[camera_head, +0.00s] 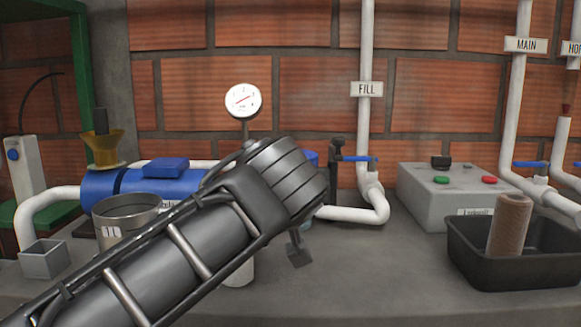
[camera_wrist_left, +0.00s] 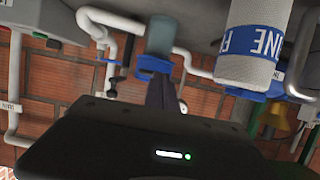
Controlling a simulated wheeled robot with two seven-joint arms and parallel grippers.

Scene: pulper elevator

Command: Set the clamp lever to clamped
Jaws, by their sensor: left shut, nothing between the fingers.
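I cannot pick out the clamp lever with certainty. A dark upright fitting (camera_head: 338,155) stands beside a blue handle (camera_head: 358,158) at the FILL pipe; my left arm hides much of the bench centre. A small grey piece (camera_head: 299,250) shows below my wrist, and I cannot tell whether it is lever or fingertip. A white canister with a blue label (camera_wrist_left: 255,45) is close on the right. My right gripper is not in view.
A steel pot (camera_head: 125,213) and blue cylinder (camera_head: 103,188) stand left. A grey control box (camera_head: 430,200) and black tray (camera_head: 515,275) with a brown roll (camera_head: 509,225) stand right. A gauge (camera_head: 242,101) rises behind my arm. White pipes line the brick wall.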

